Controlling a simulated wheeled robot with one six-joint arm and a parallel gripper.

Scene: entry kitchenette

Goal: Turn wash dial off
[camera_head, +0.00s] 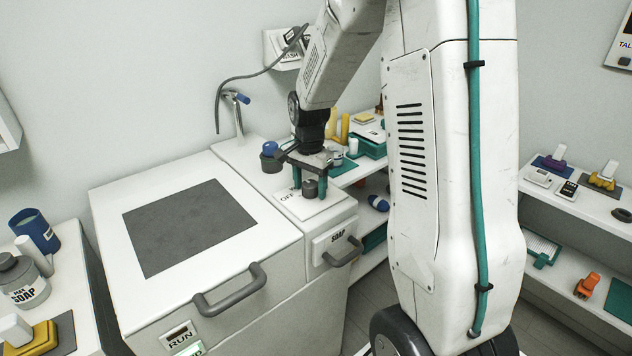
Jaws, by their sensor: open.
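The wash dial (310,188) is a small dark grey knob on a white plate (318,206) on top of the narrow unit, right of the big white lid. Lettering that reads OFF shows on the plate left of the knob; part of the label is hidden. My gripper (309,181) points down over the plate with teal fingers open. The fingers appear on either side of the knob; whether they touch it I cannot tell. The dial's pointer mark is not visible.
A white lid with a grey panel (190,226) and a grey handle (230,290) lies left. A SOAP drawer (334,240) with a handle is below the dial. Shelves with goods are at right.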

